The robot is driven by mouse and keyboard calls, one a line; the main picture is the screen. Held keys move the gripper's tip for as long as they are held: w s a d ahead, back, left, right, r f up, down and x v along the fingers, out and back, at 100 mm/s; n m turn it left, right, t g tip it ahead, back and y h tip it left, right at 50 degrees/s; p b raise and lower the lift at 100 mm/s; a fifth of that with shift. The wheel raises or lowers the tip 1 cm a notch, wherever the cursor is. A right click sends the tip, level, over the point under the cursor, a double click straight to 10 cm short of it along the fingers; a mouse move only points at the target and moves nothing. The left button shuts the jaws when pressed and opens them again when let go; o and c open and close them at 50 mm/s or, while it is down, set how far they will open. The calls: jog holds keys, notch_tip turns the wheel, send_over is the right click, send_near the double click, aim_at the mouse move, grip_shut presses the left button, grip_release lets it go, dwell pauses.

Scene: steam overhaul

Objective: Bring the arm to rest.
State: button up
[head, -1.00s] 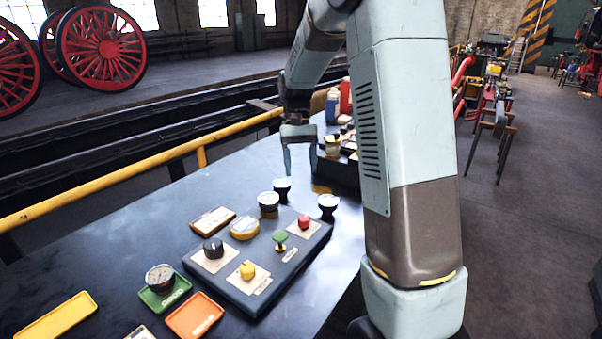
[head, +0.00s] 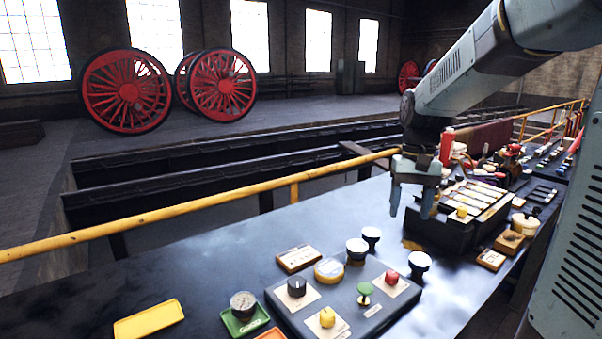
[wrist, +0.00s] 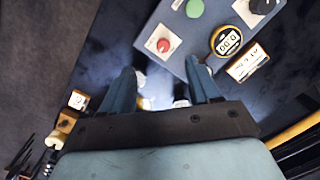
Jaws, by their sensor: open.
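My gripper (head: 411,206) is open and empty. In the head view it hangs pointing down above the dark bench (head: 200,235), just left of a partitioned tray (head: 440,232). In the wrist view its two blue fingers (wrist: 165,85) stand wide apart, with nothing held between them. Small gauges partly show behind and between the fingers. The control panel (head: 345,318) lies in front of the gripper in the head view, and the panel also shows in the wrist view (wrist: 205,40).
A green tray (head: 240,322) holds a gauge, and a yellow tray (head: 148,318) lies at the left. A yellow rail (head: 190,207) runs behind the bench. The bench's left part is mostly clear.

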jog(key=s+r+t, duration=0.2)
jog(key=s+t, duration=0.1)
jog(key=s, duration=0.5)
jog(key=s+r+n+t, duration=0.1)
jog(key=s+r+t, duration=0.1)
jog(key=s, duration=0.7)
jog(key=shift+s+a+t+h, duration=0.15)
jog(key=shift+a+t+h, duration=0.2)
jog(key=shift+t, duration=0.45)
jog(key=shift+r, duration=0.1)
